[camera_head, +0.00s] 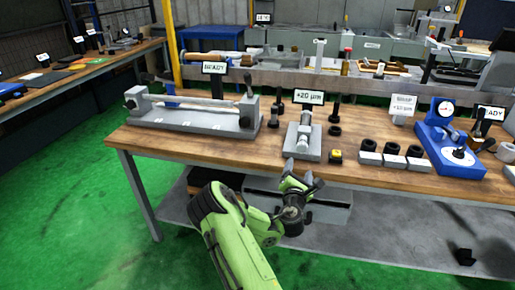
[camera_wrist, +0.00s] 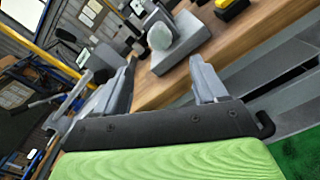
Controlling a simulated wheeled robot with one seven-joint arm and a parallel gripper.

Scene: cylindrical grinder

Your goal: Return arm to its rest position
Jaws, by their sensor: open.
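My gripper (camera_head: 299,180) is at the front edge of the wooden workbench (camera_head: 240,148) in the head view, at the end of my green arm. In the wrist view my gripper (camera_wrist: 162,85) shows two grey fingers spread apart with nothing between them. A grey fixture with a round part (camera_head: 303,135) and a "+20 µm" display (camera_head: 308,97) stands on the bench just beyond the gripper. The same fixture (camera_wrist: 178,45) shows ahead of the fingers in the wrist view, apart from them.
A long grey bench device (camera_head: 195,118) with a "READY" display (camera_head: 213,68) stands at left. Several dark rings on white blocks (camera_head: 392,160) and a blue gauge stand (camera_head: 450,150) are at right. A lower shelf (camera_head: 380,225) lies under the bench. Green floor (camera_head: 75,190) is free at left.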

